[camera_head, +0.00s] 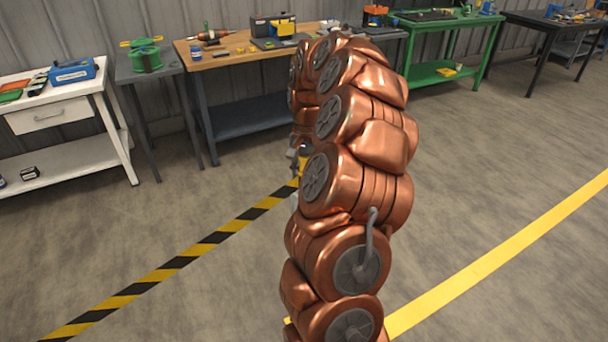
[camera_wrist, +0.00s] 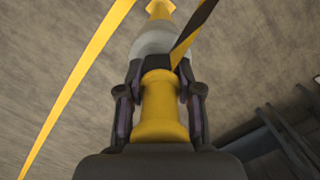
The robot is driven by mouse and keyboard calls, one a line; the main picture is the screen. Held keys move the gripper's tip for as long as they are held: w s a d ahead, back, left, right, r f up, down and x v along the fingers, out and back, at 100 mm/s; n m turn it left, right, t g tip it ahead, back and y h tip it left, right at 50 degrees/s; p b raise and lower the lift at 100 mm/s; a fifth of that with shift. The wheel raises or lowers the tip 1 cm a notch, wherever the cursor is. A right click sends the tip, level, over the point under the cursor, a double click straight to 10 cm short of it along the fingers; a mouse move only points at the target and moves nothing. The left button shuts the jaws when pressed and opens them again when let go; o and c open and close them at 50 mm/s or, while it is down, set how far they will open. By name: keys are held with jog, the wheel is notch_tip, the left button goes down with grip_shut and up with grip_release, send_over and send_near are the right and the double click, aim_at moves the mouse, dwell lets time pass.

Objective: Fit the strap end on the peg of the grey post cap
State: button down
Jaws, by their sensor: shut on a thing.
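My gripper (camera_wrist: 160,85) is shut on a yellow, waisted piece (camera_wrist: 158,118), with a dark finger on each side of it. A dark band and a pale grey rounded body (camera_wrist: 152,45) lie beyond the fingertips, with a yellow tip at the top edge. A black-and-yellow strip (camera_wrist: 190,38) runs from the upper right to the dark band; I cannot tell whether it is joined there. In the head view, a small yellow part (camera_head: 302,162) shows at the left edge of my copper-coloured arm, which hides most of my gripper. I cannot make out the post cap or its peg.
A white bench (camera_head: 62,125), a wooden-topped bench (camera_head: 230,48) and a green bench (camera_head: 440,50) with tools stand along the wall. A black-and-yellow striped line (camera_head: 165,271) and a yellow line (camera_head: 500,255) cross the view. The floor between is clear.

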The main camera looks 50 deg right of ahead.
jog(key=c, duration=0.7)
grip_release()
jog(key=shift+w+d+r, duration=0.1)
jog(key=shift+d+r, duration=0.15)
jog(key=shift+r, duration=1.75)
jog(key=shift+w+d+r, duration=0.1)
jog(key=shift+d+r, duration=0.1)
jog(key=shift+r, duration=1.75)
jog(key=shift+w+d+r, duration=0.1)
jog(key=shift+d+r, duration=0.15)
jog(key=shift+r, duration=1.75)
jog(key=shift+a, duration=0.1)
jog(key=s+a+r+n+p, duration=0.1)
jog(key=s+a+n, duration=0.25)
jog(key=a, duration=0.85)
jog(key=s+a+r+n, duration=0.15)
jog(key=a+n, duration=0.35)
jog(key=a, duration=0.6)
jog(key=s+a+f+n, duration=0.1)
jog(key=s+a+f, duration=0.2)
jog(key=s, duration=0.3)
jog(key=s+a+f+n+p, duration=0.1)
jog(key=s+a+f+n, duration=0.1)
jog(key=s+a, duration=0.2)
jog(key=s+a+f+n+g+h, duration=0.1)
jog(key=s+a+f, duration=0.2)
jog(key=s, duration=0.6)
jog(key=shift+s+a+f, duration=0.15)
jog(key=shift+a+f, duration=0.1)
jog(key=shift+f, duration=0.05)
